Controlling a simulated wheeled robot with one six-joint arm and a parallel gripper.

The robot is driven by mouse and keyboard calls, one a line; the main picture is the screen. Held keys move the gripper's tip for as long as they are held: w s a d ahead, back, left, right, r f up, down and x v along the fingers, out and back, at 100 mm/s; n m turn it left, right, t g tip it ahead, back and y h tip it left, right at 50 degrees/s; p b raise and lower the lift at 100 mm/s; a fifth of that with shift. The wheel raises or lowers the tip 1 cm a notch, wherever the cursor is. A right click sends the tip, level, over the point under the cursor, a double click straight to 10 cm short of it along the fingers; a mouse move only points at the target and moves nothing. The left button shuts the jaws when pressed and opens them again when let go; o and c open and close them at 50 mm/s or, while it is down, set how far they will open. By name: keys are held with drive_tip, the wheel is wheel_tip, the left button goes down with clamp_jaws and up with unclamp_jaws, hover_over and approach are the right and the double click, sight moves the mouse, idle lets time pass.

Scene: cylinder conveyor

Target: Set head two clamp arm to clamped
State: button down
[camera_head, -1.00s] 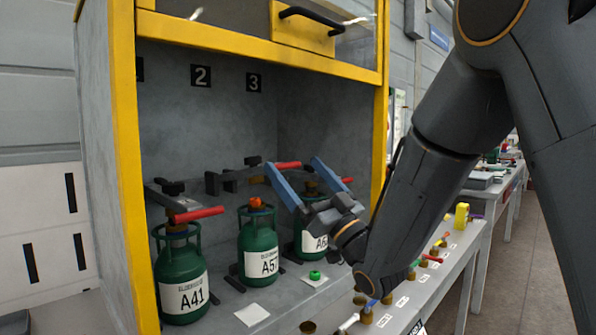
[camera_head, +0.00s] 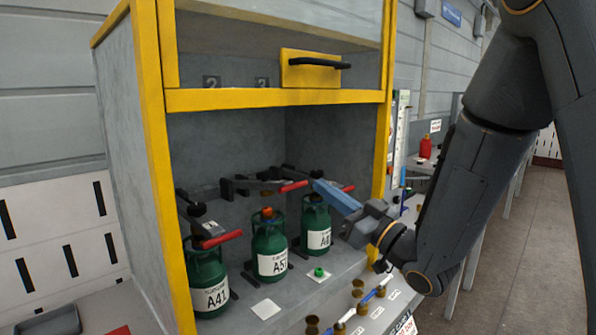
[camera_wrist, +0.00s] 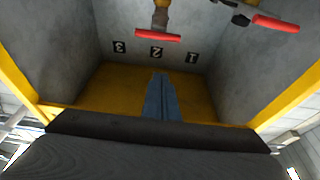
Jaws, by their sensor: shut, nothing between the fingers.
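The head two clamp arm (camera_head: 240,187) is a dark bar with a red handle (camera_head: 294,186), behind and above the green cylinder A57 (camera_head: 271,247). In the wrist view, a red handle (camera_wrist: 158,37) on a brownish stem shows near the number 2 plate. My gripper (camera_head: 318,185) is shut and empty, its blue fingers together. In the head view their tips appear close to the right end of the head two handle; I cannot tell whether they touch. The fingers also show in the wrist view (camera_wrist: 160,78). Orange-brown fitting (camera_head: 267,213) tops A57.
Head one's red handle (camera_head: 222,239) lies over cylinder A41 (camera_head: 206,285). Another red handle (camera_head: 348,188) is partly behind my fingers, above the third cylinder (camera_head: 316,228). The cabinet's yellow frame (camera_head: 383,120) borders the opening. A green cap (camera_head: 319,272) lies on the shelf.

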drive_tip(key=p+x, duration=0.4)
drive_tip(key=x, duration=0.6)
drive_tip(key=shift+f+p, duration=0.3)
drive_tip(key=shift+f, duration=1.85)
